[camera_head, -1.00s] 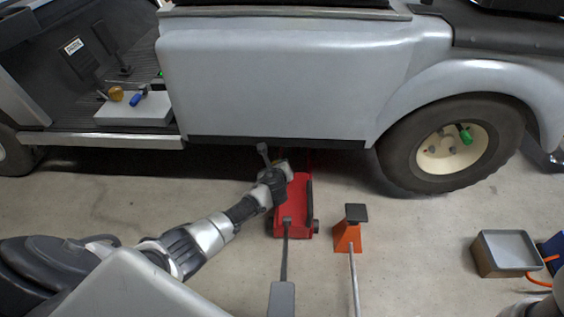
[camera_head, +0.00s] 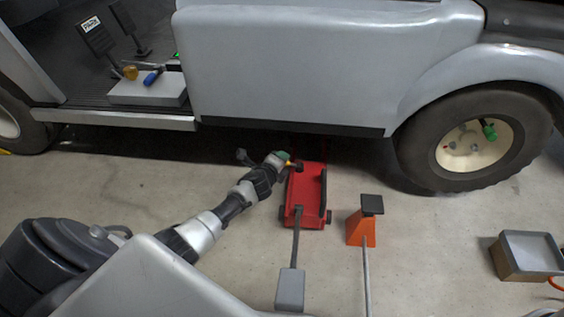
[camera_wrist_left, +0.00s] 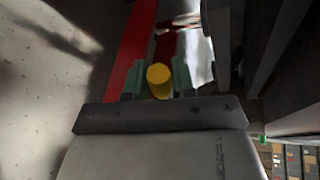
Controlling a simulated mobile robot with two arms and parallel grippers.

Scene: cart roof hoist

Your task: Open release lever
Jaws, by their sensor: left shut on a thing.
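The red floor jack (camera_head: 309,210) stands on the floor beside the cart's lower edge, with its long handle (camera_head: 290,287) pointing toward me. My left gripper (camera_head: 283,159) is at the jack's far left corner. In the left wrist view, my left gripper (camera_wrist_left: 158,80) is shut around a yellow knob, the end of the release lever (camera_wrist_left: 158,76). A little of the yellow also shows in the head view beside the fingertips. The rest of the lever is mostly hidden. The jack's red frame (camera_wrist_left: 133,45) runs just beyond the fingers. My right gripper is not in view.
An orange stand (camera_head: 361,230) with a dark top and a grey rod is right of the jack. The cart's grey side panel (camera_head: 300,65) overhangs the far side. A wheel (camera_head: 475,145) and a grey tray (camera_head: 530,250) are at right. Floor left of the jack is clear.

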